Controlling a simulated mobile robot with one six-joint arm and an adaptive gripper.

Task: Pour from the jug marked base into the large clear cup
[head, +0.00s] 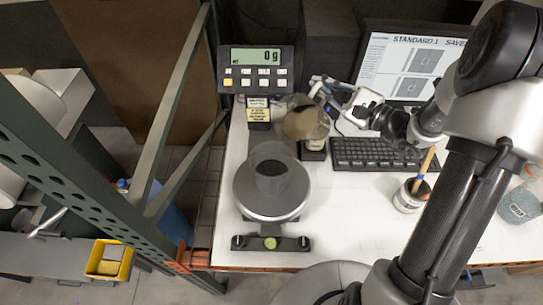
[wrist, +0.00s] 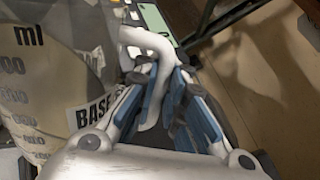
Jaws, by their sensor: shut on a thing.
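The jug marked base (head: 304,123) is clear with beige contents and is tilted to the left, above and behind the large clear cup. Its printed scale and BASE label show at the left of the wrist view (wrist: 40,85). My gripper (head: 328,93) is shut on the jug's handle, which stands between the fingers in the wrist view (wrist: 160,85). The large clear cup (head: 272,171) stands upright on the round pan of the scale (head: 270,205), with a dark patch inside. I cannot make out any stream between jug and cup.
The scale display (head: 264,55) reads 0 g. A keyboard (head: 375,154) and a monitor (head: 412,65) stand behind to the right. A small pot with a stick in it (head: 408,197) is on the white table. A green metal post (head: 172,115) rises close at left.

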